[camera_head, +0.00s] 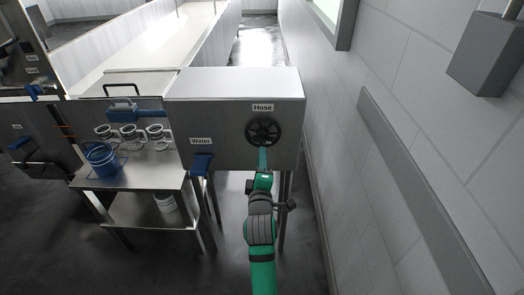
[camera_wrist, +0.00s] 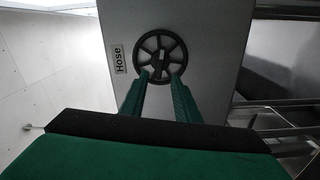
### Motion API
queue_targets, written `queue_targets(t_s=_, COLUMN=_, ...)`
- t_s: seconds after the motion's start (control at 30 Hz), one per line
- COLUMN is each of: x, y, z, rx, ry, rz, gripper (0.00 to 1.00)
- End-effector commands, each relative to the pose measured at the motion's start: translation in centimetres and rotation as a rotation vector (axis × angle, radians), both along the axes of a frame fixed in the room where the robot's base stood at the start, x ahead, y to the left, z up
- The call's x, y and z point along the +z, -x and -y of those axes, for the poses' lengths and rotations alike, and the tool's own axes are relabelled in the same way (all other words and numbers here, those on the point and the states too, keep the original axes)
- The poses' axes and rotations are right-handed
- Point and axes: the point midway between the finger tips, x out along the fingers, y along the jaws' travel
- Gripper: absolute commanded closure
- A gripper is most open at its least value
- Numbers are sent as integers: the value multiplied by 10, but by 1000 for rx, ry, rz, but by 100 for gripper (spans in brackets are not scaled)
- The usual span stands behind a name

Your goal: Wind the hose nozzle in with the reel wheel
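The reel wheel (camera_head: 263,132) is a black spoked disc on the front of the steel cabinet, below a "Hose" label (camera_head: 263,107). In the wrist view the wheel (camera_wrist: 160,56) is straight ahead of my gripper, with a dark grip piece near its hub. My gripper (camera_head: 263,151) is at the wheel's lower edge in the head view. In the wrist view its two green fingers (camera_wrist: 161,77) stand apart with a gap between them, and their tips overlap the near rim. I cannot tell whether they touch it. I cannot make out the hose nozzle in either view.
The steel cabinet (camera_head: 205,90) also carries a "Water" label (camera_head: 201,141) above a blue handle (camera_head: 202,164). To the left stands a steel table (camera_head: 150,180) with a blue bucket (camera_head: 101,160) and several moulds. A grey wall rail (camera_head: 400,170) runs close on the right.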

Motion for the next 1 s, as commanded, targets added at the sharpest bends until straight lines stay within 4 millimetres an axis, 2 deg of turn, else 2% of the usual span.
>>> queue_targets(t_s=0.1, x=-1, y=15, z=0, rx=0, ry=-1, rz=0, gripper=71)
queue_targets(t_s=0.23, x=0, y=22, z=0, rx=0, ry=1, rz=1, gripper=71)
queue_targets(t_s=0.77, x=0, y=24, z=0, rx=0, ry=-1, rz=0, gripper=71)
queue_targets(t_s=0.87, x=-7, y=29, z=-2, rx=2, ry=-23, rz=-5, gripper=71)
queue_targets(t_s=1.0, x=-33, y=52, z=-10, rx=5, ry=-123, rz=-16, gripper=71)
